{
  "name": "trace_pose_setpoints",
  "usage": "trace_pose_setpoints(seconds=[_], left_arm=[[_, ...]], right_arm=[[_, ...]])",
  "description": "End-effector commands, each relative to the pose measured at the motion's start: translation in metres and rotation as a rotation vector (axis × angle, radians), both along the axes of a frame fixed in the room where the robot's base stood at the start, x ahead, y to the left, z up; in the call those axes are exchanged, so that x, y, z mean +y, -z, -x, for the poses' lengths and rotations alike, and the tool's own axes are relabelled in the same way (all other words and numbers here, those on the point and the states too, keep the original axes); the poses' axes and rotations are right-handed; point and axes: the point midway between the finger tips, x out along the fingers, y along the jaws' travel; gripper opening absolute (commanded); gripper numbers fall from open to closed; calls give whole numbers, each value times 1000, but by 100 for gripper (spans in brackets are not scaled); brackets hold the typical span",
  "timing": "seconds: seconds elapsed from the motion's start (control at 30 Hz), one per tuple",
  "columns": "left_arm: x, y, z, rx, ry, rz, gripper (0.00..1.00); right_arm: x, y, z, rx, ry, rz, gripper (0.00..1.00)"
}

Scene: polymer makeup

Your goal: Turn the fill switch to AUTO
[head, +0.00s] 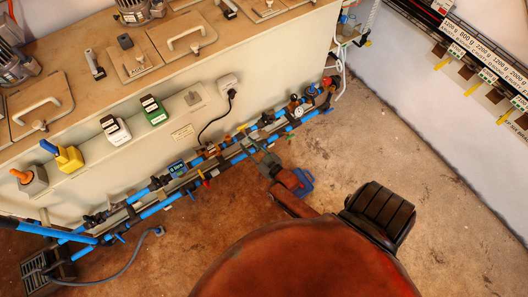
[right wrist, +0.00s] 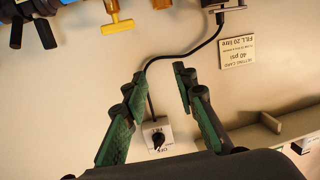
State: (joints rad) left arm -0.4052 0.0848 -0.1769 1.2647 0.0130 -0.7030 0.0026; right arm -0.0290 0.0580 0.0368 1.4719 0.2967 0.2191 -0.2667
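The fill switch is a small white box with a black knob. In the head view the fill switch (head: 228,82) is on the pale panel face, with a black cable hanging from it. The fill switch (right wrist: 158,138) also shows upside down in the right wrist view, between my fingers in the picture. Its lettering is too small to read surely, so I cannot tell the knob's setting. My right gripper (head: 250,146) is over the pipes, lower than the switch. In the right wrist view my right gripper (right wrist: 160,78) is open and empty, apart from the switch. My left gripper is out of view.
Blue pipes (head: 150,210) with valves and gauges run along the panel's foot. A black cable (right wrist: 190,55) links the switch to a pipe fitting. A yellow valve handle (right wrist: 117,24) juts out near the pipes. The brown floor (head: 340,150) at right is clear.

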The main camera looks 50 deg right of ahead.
Motion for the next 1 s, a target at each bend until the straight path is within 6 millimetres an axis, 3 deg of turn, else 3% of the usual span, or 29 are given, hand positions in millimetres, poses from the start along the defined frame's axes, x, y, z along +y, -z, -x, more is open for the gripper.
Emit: trace_pose_setpoints(seconds=[0.6,1.0], left_arm=[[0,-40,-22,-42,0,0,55],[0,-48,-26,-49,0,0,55]], right_arm=[[19,84,74,287,-48,-17,26],[24,106,98,362,-60,-19,26]])
